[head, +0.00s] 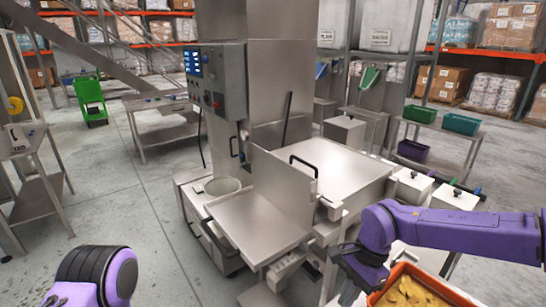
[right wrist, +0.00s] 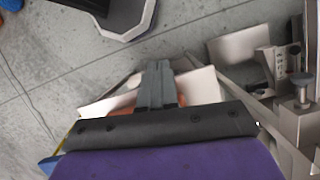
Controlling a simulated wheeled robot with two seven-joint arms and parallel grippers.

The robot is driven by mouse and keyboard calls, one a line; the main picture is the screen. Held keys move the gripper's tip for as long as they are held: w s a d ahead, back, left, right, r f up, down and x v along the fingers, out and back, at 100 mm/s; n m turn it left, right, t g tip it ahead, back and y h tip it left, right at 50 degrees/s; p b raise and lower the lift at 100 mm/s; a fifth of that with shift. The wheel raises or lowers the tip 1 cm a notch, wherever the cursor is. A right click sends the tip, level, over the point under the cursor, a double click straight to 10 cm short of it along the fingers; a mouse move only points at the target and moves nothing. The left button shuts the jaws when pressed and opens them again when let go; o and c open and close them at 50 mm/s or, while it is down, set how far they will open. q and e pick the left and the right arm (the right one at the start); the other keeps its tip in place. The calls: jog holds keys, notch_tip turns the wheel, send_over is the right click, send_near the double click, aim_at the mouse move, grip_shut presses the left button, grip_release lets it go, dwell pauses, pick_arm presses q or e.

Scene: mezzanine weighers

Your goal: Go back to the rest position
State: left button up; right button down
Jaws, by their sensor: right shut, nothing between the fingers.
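My right arm comes in from the right edge of the head view, purple with a dark gripper (head: 350,277) that points down at the lower right. It hangs by the left side of an orange crate (head: 458,296) holding yellow pieces. In the right wrist view the grey fingers (right wrist: 157,84) lie together, with nothing between them. Part of my purple left arm shows at the bottom left of the head view; its gripper is out of the picture.
A steel weighing machine (head: 255,125) with a control panel and a flat tray (head: 255,228) stands ahead. A side table stands at the left (head: 35,195). Grey floor is open at the left centre.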

jog(key=s+d+f+m+t+h+b, duration=0.1)
jog(key=d+f+m+t+h+b, duration=0.25)
jog(key=f, duration=0.65)
jog(key=s+d+f+n+t+h+b, duration=0.1)
jog(key=s+d+f+t+h+b, duration=0.1)
jog(key=d+f+h, duration=0.65)
pick_arm(q)
notch_tip(320, 180, down, 15)
jog(key=b, duration=0.9)
jog(key=shift+w+r, duration=0.2)
jog(key=shift+w, duration=0.05)
pick_arm(e)
jog(key=s+d+f+n+y, duration=0.1)
jog(key=s+f+n+y, duration=0.4)
jog(key=s+f, duration=1.5)
notch_tip(320, 180, down, 2)
jog(key=n, duration=0.3)
jog(key=shift+s+d+f, duration=0.15)
jog(key=shift+s+d, duration=0.15)
jog(key=shift+d, duration=0.05)
pick_arm(q)
jog(key=shift+s, duration=0.1)
jog(key=shift+c, duration=0.3)
